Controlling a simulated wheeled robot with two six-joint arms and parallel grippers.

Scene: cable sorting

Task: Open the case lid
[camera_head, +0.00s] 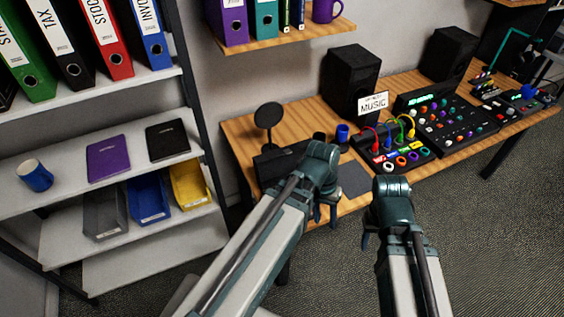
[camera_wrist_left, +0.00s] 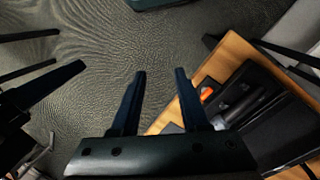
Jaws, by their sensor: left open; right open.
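A dark case (camera_head: 277,164) sits on the left part of the wooden desk, partly hidden behind my left arm. In the left wrist view a black case-like shape (camera_wrist_left: 285,130) lies at the right, with dark compartments and a small orange item beside its edge; how its lid stands is hard to tell. My left gripper (camera_head: 326,213) is at the desk's front edge, just right of the case. Its two fingers (camera_wrist_left: 160,75) are apart with nothing between them, over the floor beside the desk. My right gripper (camera_head: 368,241) is open in front of the desk, farther right.
The wooden desk (camera_head: 236,127) holds a round dark disc on a stand (camera_head: 268,115), a blue cup (camera_head: 342,133), a speaker (camera_head: 350,80), a MUSIC sign (camera_head: 373,103) and a panel with coloured cables (camera_head: 392,155). A shelf (camera_head: 60,150) stands left. Floor in front is clear.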

